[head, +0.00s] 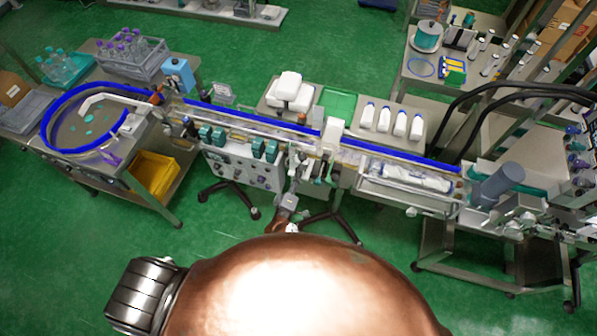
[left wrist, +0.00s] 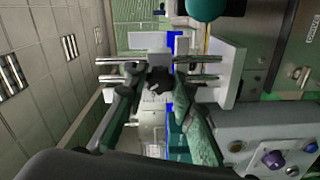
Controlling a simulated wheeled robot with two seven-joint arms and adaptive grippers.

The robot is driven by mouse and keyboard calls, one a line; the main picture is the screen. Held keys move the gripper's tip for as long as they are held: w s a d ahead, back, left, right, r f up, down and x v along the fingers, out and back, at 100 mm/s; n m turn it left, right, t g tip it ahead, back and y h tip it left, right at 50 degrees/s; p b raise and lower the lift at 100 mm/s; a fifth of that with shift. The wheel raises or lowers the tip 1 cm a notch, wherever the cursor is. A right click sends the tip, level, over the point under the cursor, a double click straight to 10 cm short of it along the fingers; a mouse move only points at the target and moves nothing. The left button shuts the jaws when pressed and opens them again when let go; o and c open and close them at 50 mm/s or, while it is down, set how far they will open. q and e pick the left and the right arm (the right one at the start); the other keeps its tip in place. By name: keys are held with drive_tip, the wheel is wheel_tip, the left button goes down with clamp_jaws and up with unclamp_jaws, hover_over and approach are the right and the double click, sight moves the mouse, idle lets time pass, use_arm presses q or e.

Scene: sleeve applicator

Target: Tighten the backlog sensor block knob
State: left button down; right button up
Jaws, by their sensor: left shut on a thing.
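A small black knob (left wrist: 160,80) shows in the left wrist view on a grey block (left wrist: 158,58), which sits across two horizontal metal rods. My left gripper (left wrist: 155,88) has one finger on each side of the knob and is shut on it. The fingertips partly hide the knob's sides. In the head view my left gripper (head: 299,174) is at the front edge of the conveyor (head: 390,158), near its middle; the knob is too small to tell there. My right gripper is not in view.
A white housing (left wrist: 225,72) stands right of the rods in the left wrist view. A control panel with a purple knob (left wrist: 273,159) is at lower right. In the head view, teal units (head: 212,136) line the conveyor front left of my gripper. Green floor in front is mostly clear.

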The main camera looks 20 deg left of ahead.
use_arm(q)
drive_tip(key=shift+m+p, duration=0.85)
drive_tip(key=shift+m, duration=2.65)
drive_tip(key=c, duration=1.6)
unclamp_jaws()
drive_tip(key=shift+s, duration=0.1)
